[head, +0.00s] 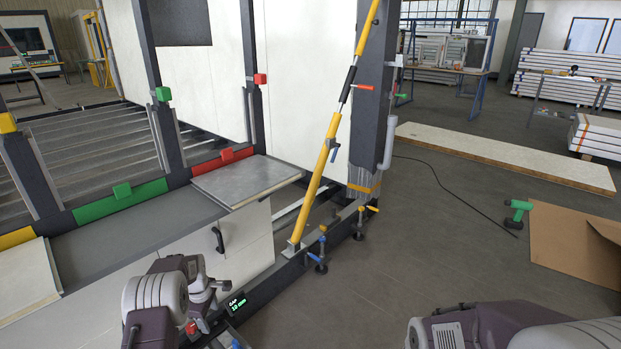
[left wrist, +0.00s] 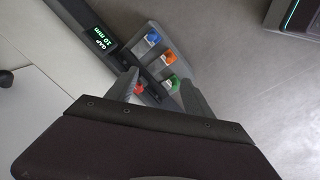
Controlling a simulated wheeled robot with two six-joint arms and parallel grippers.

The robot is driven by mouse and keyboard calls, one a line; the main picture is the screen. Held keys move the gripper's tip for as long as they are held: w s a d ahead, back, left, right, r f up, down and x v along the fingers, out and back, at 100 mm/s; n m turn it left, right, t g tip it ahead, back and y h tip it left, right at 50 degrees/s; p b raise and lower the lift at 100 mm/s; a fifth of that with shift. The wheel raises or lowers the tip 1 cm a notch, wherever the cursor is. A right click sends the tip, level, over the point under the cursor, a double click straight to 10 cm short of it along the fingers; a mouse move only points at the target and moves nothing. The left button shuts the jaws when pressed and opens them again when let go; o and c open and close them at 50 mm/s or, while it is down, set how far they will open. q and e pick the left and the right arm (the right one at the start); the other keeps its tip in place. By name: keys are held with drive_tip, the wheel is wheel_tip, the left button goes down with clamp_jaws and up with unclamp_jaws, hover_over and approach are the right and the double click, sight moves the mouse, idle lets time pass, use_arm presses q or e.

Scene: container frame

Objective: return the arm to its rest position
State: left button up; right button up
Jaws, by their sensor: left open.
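My left arm (head: 165,300) reaches in at the bottom left of the head view, low beside the container frame's sill. My left gripper (left wrist: 158,80) is open in the left wrist view, its two dark fingers spread above a small grey tray (left wrist: 150,30). The tray has blue, orange, green and red pieces; the red one (left wrist: 138,88) shows close to the left finger. I cannot tell whether they touch. My right arm (head: 500,330) shows at the bottom right of the head view; its gripper is out of view.
A dark rail with a green gap display (head: 236,302) lies close to my left arm. A yellow brace (head: 322,165) and dark post (head: 370,100) stand ahead. A green drill (head: 517,213), cardboard (head: 575,245) and a cable lie on the right floor; the middle floor is clear.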

use_arm(q)
drive_tip(key=s+d+r+m, duration=0.1)
drive_tip(key=s+d+r, duration=0.15)
drive_tip(key=r, duration=0.25)
drive_tip(key=s+d+r+m+t, duration=0.1)
drive_tip(key=s+d+r+m, duration=0.1)
drive_tip(key=d+r, duration=0.3)
drive_tip(key=s+d+r+m, duration=0.1)
drive_tip(key=s+d+r, duration=0.15)
drive_tip(key=r, duration=0.35)
drive_tip(key=s+d+f+m+g, duration=0.1)
drive_tip(key=s+d+m, duration=0.1)
drive_tip(key=s+m, duration=0.65)
drive_tip(key=s+d+f+m, duration=0.2)
drive_tip(key=s+m, duration=0.1)
drive_tip(key=s, duration=1)
wheel_tip(320, 180, up, 31)
drive_tip(key=m+p, duration=0.1)
drive_tip(key=p, duration=3)
drive_tip(key=shift+w+a+r+h, duration=0.15)
drive_tip(key=shift+a+r+h, duration=0.05)
drive_tip(key=shift+h, duration=0.1)
